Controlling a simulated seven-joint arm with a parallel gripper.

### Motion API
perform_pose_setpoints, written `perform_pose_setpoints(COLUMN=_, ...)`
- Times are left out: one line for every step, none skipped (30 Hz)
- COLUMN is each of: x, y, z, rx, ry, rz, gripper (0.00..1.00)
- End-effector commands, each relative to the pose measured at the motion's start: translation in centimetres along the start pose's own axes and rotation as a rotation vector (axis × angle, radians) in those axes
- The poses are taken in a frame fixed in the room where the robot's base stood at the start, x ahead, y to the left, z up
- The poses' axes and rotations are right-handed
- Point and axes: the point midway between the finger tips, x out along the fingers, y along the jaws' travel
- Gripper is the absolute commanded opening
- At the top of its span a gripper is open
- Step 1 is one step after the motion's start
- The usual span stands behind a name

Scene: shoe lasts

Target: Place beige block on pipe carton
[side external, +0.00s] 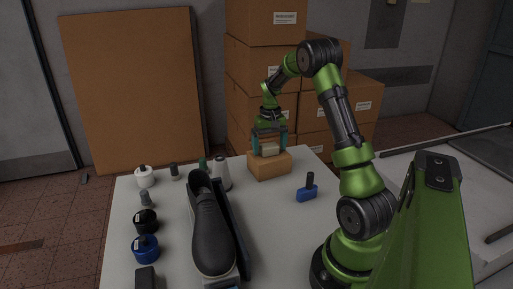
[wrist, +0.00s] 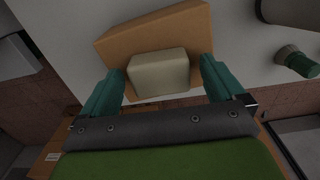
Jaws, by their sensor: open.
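The beige block (side external: 270,149) rests on top of the small brown pipe carton (side external: 270,168) at the back of the table. In the wrist view the beige block (wrist: 159,72) lies on the carton (wrist: 125,45), near the carton's edge closest to my gripper. My gripper (side external: 269,146) is just above the carton, with its teal fingers on either side of the block. In the wrist view my gripper (wrist: 162,80) is open, with gaps between both fingers and the block. The block's underside is hidden.
A black shoe (side external: 208,225) stands mid-table. Several bottles and jars, including a white jar (side external: 144,177) and a blue jar (side external: 145,249), line the left side. A blue-based tool (side external: 307,190) lies to the right. Stacked cartons (side external: 260,75) stand behind the table.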

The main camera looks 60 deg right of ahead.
Motion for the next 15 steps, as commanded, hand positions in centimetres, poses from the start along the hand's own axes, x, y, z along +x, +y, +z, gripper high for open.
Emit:
perform_pose_setpoints(x=-0.6, y=0.0, z=-0.1, rx=-0.001, ry=0.004, rz=0.0, gripper=0.96)
perform_pose_setpoints(x=-1.1, y=0.0, z=-0.1, rx=0.0, ry=0.004, rz=0.0, gripper=0.96)
perform_pose_setpoints(x=-1.8, y=0.0, z=-0.1, rx=0.0, ry=0.007, rz=0.0, gripper=0.96)
perform_pose_setpoints(x=-2.4, y=0.0, z=-0.1, rx=0.0, ry=0.007, rz=-0.001, gripper=0.96)
perform_pose_setpoints(x=-3.0, y=0.0, z=-0.1, rx=0.0, ry=0.007, rz=0.0, gripper=0.96)
perform_pose_setpoints(x=-3.9, y=0.0, z=-0.1, rx=0.0, ry=0.008, rz=0.0, gripper=0.96)
perform_pose_setpoints(x=-4.6, y=0.0, z=-0.1, rx=-0.001, ry=0.008, rz=-0.001, gripper=0.96)
perform_pose_setpoints(x=-5.3, y=0.0, z=-0.1, rx=0.0, ry=0.007, rz=0.0, gripper=0.96)
perform_pose_setpoints(x=-6.2, y=0.0, z=-0.1, rx=0.0, ry=0.007, rz=0.0, gripper=0.96)
perform_pose_setpoints(x=-6.8, y=0.0, z=-0.1, rx=0.0, ry=0.008, rz=-0.001, gripper=0.96)
perform_pose_setpoints(x=-7.4, y=0.0, z=-0.1, rx=-0.001, ry=0.007, rz=0.0, gripper=0.96)
perform_pose_setpoints(x=-8.2, y=0.0, z=-0.1, rx=0.0, ry=0.006, rz=0.0, gripper=0.96)
perform_pose_setpoints(x=-8.8, y=0.0, z=-0.1, rx=0.001, ry=0.006, rz=0.0, gripper=0.96)
perform_pose_setpoints(x=-9.3, y=0.0, z=-0.1, rx=0.001, ry=0.006, rz=-0.001, gripper=0.96)
perform_pose_setpoints(x=-9.9, y=0.0, z=-0.1, rx=0.0, ry=0.005, rz=0.0, gripper=0.96)
